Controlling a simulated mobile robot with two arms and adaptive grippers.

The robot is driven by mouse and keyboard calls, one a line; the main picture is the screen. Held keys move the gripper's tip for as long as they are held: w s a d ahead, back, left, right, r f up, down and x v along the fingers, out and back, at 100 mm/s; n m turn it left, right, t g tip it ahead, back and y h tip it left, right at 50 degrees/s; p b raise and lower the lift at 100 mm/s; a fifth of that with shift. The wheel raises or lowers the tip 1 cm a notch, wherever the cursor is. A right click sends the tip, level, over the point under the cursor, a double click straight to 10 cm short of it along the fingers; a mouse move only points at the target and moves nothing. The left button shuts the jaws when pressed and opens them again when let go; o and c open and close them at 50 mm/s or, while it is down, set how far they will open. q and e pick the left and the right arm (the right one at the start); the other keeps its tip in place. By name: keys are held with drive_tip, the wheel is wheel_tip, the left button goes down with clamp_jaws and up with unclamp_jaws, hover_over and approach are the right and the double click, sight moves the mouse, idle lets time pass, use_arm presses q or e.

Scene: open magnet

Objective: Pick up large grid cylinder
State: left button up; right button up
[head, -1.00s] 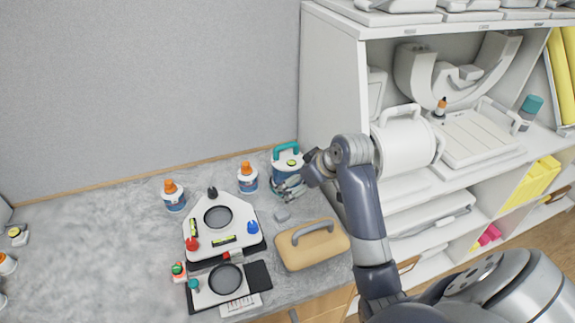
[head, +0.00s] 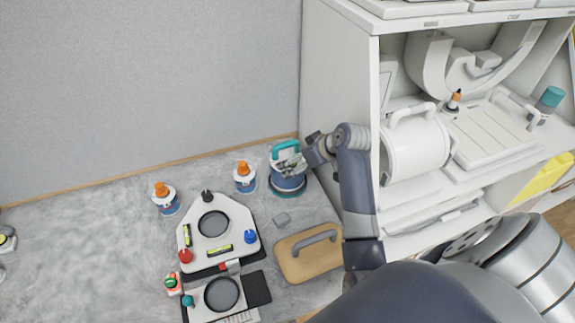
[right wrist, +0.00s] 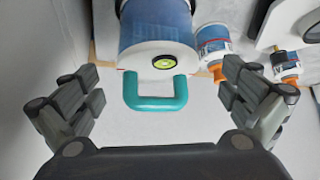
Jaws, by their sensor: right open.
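The large grid cylinder (head: 289,184) stands upright on the counter by the cabinet side, with a blue gridded body, pale top and teal handle (head: 284,149). In the right wrist view the cylinder (right wrist: 158,28) is at the top centre, and its teal handle (right wrist: 156,104) points toward my gripper. My right gripper (head: 290,163) is at the cylinder's top, covering part of it. In the right wrist view my right gripper (right wrist: 161,72) is open, with its fingers apart on either side of the handle and a gap to each. My left gripper is not in view.
Two small orange-topped bottles (head: 245,178) (head: 166,199) stand left of the cylinder. The cabinet side (head: 337,110) is close on the right.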

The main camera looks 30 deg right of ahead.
drive_tip(key=shift+x, duration=1.05)
drive_tip(key=shift+w+f+p, duration=0.35)
drive_tip(key=shift+w+f, duration=0.05)
drive_tip(key=shift+w, duration=0.35)
drive_tip(key=x, duration=0.3)
drive_tip(key=shift+p, duration=0.35)
drive_tip(key=shift+w+f, duration=0.25)
drive_tip(key=shift+f, duration=0.05)
drive_tip(key=shift+s, duration=0.1)
drive_tip(key=shift+c, duration=1.3)
drive_tip(key=c, duration=1.4)
drive_tip(key=shift+r, duration=0.25)
drive_tip(key=shift+c, duration=1.1)
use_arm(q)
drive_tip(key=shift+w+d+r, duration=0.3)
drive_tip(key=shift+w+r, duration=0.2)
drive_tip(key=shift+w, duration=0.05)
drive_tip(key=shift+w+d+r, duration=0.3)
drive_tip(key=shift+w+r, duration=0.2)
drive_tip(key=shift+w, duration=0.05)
use_arm(e)
drive_tip(key=shift+d, duration=0.1)
